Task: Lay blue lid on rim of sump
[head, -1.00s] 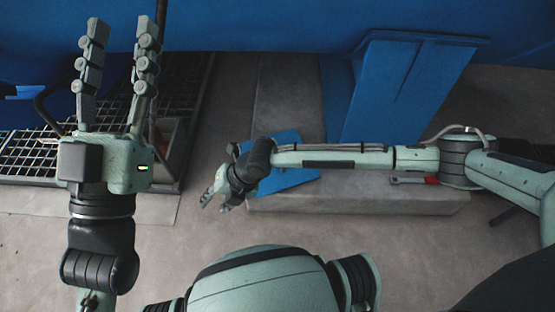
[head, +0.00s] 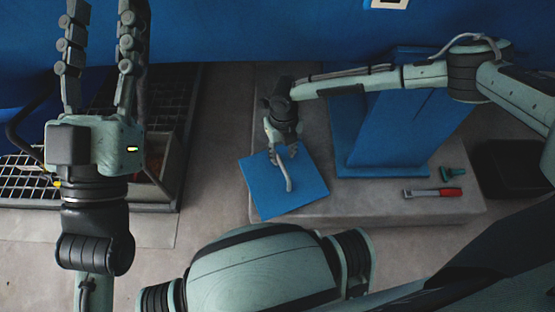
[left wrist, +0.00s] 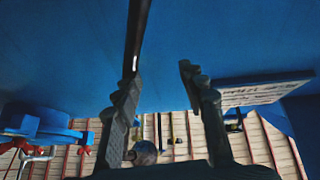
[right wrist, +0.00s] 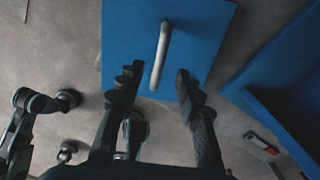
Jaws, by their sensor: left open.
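The blue lid (head: 260,197) is a flat square plate with a pale bar handle (head: 286,172). It lies at the left end of the grey plinth and appears to overhang its front edge. My right gripper (head: 283,152) is at the lid's far side, open. In the right wrist view its fingers (right wrist: 157,78) are apart, with the handle's near end between or just past the tips; contact is not clear. My left gripper (head: 104,8) is open, empty and raised at the left. What looks like the sump (head: 174,172) is a box-shaped opening beside the floor grating, partly hidden behind the left gripper.
The grey plinth (head: 350,207) carries a blue upright support (head: 380,130), a red-handled tool (head: 432,193) and a small teal part (head: 452,173). A black box (head: 515,168) stands at the right. A large blue vessel (head: 230,35) spans the back. Floor between grating (head: 20,178) and plinth is clear.

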